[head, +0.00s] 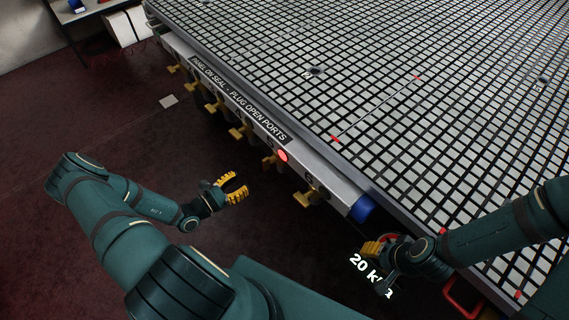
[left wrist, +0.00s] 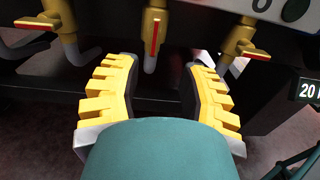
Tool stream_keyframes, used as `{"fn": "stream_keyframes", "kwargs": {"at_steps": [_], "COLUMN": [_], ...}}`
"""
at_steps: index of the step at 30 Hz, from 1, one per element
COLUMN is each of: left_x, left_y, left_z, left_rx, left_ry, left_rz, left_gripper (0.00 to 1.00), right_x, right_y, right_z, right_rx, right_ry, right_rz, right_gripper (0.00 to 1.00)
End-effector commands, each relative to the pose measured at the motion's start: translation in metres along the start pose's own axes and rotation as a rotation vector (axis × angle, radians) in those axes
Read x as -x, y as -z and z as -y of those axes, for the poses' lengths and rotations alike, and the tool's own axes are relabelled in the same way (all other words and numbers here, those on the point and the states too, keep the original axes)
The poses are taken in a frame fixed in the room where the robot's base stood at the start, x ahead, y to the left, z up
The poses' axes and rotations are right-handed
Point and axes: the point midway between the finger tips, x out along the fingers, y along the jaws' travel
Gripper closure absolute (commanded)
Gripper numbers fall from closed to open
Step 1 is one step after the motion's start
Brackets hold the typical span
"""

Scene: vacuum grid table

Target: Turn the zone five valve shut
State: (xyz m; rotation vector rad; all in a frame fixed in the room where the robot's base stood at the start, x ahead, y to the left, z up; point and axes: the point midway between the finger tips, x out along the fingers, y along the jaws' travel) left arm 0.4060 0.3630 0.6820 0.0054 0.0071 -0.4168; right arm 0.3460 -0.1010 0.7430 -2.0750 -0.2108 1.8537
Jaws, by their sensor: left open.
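The zone five valve (head: 269,161) appears to be the yellow one under the rail beside a lit red lamp (head: 283,155); its number is hard to read. In the left wrist view the middle valve (left wrist: 154,32) has its red-striped handle in line with its pipe. The handles on either side lie crosswise. My left gripper (head: 240,188) is open and empty, below and left of this valve. In the left wrist view its yellow fingers (left wrist: 163,95) stand apart, with the middle pipe's lower end between them in the picture, not gripped. My right gripper (head: 375,249) is by the table's blue corner, its fingers partly hidden.
The black-gridded vacuum table (head: 450,110) fills the upper right. Another yellow valve (head: 310,197) is to the right, and several more line the rail to the left. A "20 kPa" readout (head: 370,270) shows near my right gripper. The floor at left is mostly clear.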

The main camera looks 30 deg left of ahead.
Motion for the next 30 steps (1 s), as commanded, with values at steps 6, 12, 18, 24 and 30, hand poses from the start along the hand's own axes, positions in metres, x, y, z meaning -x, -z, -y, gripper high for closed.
{"fn": "stream_keyframes", "kwargs": {"at_steps": [6,12,18,24,30], "left_x": [-0.011,-0.048,-0.087,-0.118,-0.133], "left_y": [0.0,0.0,0.0,0.0,-0.001], "left_z": [-0.006,-0.006,-0.007,-0.008,-0.009], "left_rx": [0.003,0.002,0.003,0.003,0.002], "left_ry": [-0.028,-0.024,-0.022,-0.024,-0.025], "left_rz": [0.011,0.012,0.01,0.01,0.008], "left_gripper": [0.59,0.59,0.59,0.59,0.59], "right_x": [-0.002,-0.006,-0.011,-0.016,-0.018], "right_y": [0.0,0.001,0.001,0.002,0.002], "right_z": [0.0,-0.002,-0.004,-0.006,-0.006], "right_rx": [0.001,0.002,0.002,0.002,0.002], "right_ry": [0.001,0.001,0.0,0.0,0.0], "right_rz": [-0.001,-0.003,-0.005,-0.008,-0.009], "right_gripper": [0.53,0.53,0.53,0.53,0.53]}}
